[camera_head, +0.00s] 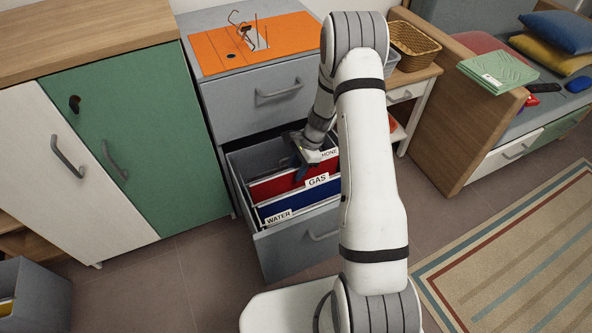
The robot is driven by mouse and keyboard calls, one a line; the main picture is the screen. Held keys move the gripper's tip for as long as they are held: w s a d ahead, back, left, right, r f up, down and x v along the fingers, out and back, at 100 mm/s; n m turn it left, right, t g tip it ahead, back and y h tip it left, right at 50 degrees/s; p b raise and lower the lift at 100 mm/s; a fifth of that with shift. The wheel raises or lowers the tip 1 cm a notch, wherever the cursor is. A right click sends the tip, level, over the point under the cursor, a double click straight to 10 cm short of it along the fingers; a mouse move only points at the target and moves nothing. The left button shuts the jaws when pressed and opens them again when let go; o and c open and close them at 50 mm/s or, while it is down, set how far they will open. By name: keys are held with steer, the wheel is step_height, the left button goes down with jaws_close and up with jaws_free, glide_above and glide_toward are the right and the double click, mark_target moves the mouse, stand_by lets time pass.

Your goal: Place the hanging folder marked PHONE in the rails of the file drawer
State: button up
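The folder tagged PHONE shows in the head view as a red panel (275,186), with its white tab partly covered so that only "HONE" reads. It is inside or just over the open grey file drawer (297,251), behind the GAS folder. My gripper (302,170) reaches down into the drawer at the red folder's top edge, left of the tab. Its fingers are small and dark, and I cannot tell whether they grip the folder. Whether the folder's hooks rest on the rails is also hidden.
A blue folder tagged GAS (285,203) and a front folder tagged WATER (279,217) hang in the drawer. An orange mat (215,50) lies on the cabinet top. A green cabinet door (140,130) stands left.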

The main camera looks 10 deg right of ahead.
steer(key=p+v, duration=0.3)
steer(key=v, duration=0.7)
steer(key=shift+r, duration=0.1)
steer(key=s+a+r+n+h, duration=0.15)
steer(key=s+r+n, duration=0.3)
steer(key=r, duration=0.55)
steer(key=s+a+r+n+t+h, duration=0.1)
steer(key=s+r+n, duration=0.4)
steer(key=s, duration=0.6)
steer(key=s+a+r+n+t+h, duration=0.1)
steer(key=s+r+n+h, duration=0.1)
steer(key=s+r+n, duration=0.4)
steer(key=s+r, duration=0.3)
steer(key=s, duration=0.1)
steer(key=shift+s+a+r, duration=0.3)
steer(key=shift+s+r, duration=0.05)
steer(key=shift+s, duration=0.05)
step_height(320, 180, up, 30)
steer(key=t+p, duration=0.1)
steer(key=p, duration=2.6)
